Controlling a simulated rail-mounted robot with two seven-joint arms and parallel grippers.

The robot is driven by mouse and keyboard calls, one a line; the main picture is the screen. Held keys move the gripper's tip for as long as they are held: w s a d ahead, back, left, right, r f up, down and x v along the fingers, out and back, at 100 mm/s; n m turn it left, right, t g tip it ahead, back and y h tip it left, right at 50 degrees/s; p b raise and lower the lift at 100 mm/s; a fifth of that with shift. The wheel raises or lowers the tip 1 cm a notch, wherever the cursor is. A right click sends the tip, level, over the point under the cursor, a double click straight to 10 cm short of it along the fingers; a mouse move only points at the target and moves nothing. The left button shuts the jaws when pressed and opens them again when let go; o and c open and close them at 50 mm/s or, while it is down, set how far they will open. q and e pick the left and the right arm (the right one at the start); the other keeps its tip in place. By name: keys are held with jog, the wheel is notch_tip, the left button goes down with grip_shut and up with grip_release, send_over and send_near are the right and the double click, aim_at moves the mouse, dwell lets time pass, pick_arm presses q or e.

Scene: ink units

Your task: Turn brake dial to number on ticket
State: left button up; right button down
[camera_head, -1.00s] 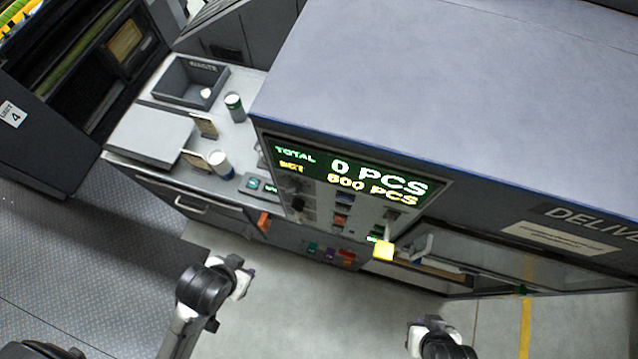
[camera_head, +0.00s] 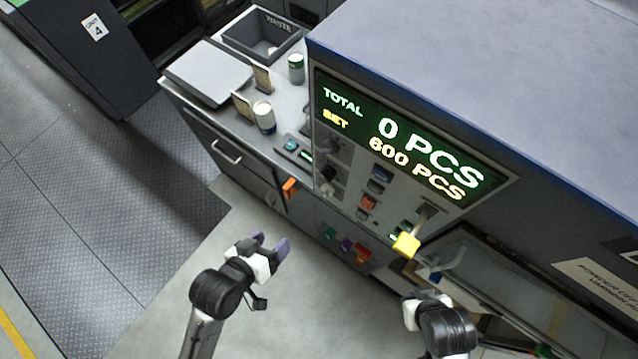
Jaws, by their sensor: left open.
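Dark knobs (camera_head: 328,174) sit on the control panel below the display; which is the brake dial, and its setting, I cannot tell. Two small tan cards stand on the counter, one farther back (camera_head: 262,78) and one nearer (camera_head: 242,105); either might be the ticket, but their print is too small to read. My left gripper (camera_head: 269,246) is open and empty, with purple fingertips, over the floor in front of the cabinet and apart from the panel. My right gripper (camera_head: 428,299) is below the yellow tag; its fingers are not clear.
The display (camera_head: 400,140) reads TOTAL 0 PCS and SET 600 PCS. A yellow tag (camera_head: 406,245) hangs at the panel's lower right. The counter holds a waste bin (camera_head: 262,38), a grey flat-topped box (camera_head: 208,72) and two cans (camera_head: 264,117). Floor in front is clear.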

aim_at(325, 179)
pick_arm(q)
jog(key=w+d+n+t+h+b, duration=0.1)
jog(key=w+d+t, duration=0.1)
jog(key=w, duration=0.3)
jog(key=w+d+n+t+h+b, duration=0.1)
jog(key=w+d+b, duration=0.1)
jog(key=w+d, duration=0.3)
jog(key=w+d+n+t+h+b, duration=0.1)
jog(key=w+d+t+h, duration=0.1)
jog(key=w+d, duration=0.2)
jog(key=shift+w+d+f+n+t+b, duration=0.1)
jog(key=shift+w+n+t+b, duration=0.1)
jog(key=shift+w, duration=0.3)
jog(key=shift+w+f+n+t+b, duration=0.1)
jog(key=shift+w+b, duration=0.1)
jog(key=shift+w, duration=0.3)
jog(key=shift+x, duration=0.85)
pick_arm(e)
notch_tip(325, 179, down, 7)
jog(key=shift+a+r, duration=0.1)
pick_arm(q)
jog(key=c, duration=0.7)
jog(key=shift+c, duration=0.9)
